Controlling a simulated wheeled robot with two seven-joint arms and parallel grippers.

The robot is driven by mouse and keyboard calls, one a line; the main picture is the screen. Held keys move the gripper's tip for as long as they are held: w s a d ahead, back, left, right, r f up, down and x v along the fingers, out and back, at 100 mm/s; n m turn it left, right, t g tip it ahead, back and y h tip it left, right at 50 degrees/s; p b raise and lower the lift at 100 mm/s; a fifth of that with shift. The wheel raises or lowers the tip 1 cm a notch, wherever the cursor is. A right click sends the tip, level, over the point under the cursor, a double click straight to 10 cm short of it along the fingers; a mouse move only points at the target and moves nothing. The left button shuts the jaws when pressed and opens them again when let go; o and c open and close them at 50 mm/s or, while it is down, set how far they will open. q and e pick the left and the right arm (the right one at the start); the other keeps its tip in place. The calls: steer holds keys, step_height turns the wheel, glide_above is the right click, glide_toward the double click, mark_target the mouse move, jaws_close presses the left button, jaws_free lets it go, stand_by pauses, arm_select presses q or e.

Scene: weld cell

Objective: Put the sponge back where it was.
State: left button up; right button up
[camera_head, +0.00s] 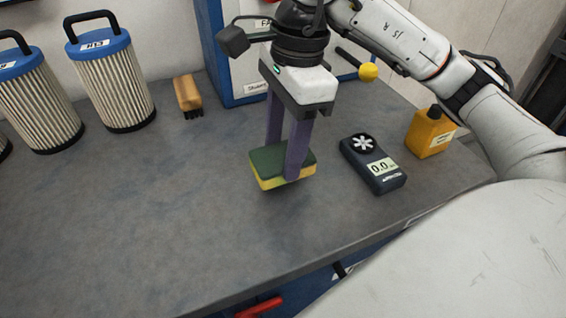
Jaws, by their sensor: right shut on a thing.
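The sponge (267,162), yellow with a dark green top, is in the middle of the view. My right gripper (283,165) reaches down from above with its purple fingers shut on the sponge. One finger covers part of the sponge's near right side. The sponge is roughly level and seems to be slightly above the grey bench (150,215), with a small shadow under it. My left gripper is not in view.
An anemometer (372,165) lies close to the right of the sponge, with a yellow bottle (430,133) beyond it. A wooden brush (188,95) and blue-topped filter cartridges (112,85) stand at the back left. A blue cabinet (212,50) is behind. The bench's left and front are clear.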

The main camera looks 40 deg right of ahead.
mark_target(284, 155)
step_height(284, 155, down, 3)
steer(key=shift+f, duration=0.2)
steer(key=shift+f, duration=0.2)
steer(key=o, duration=0.9)
steer(key=shift+r, duration=0.15)
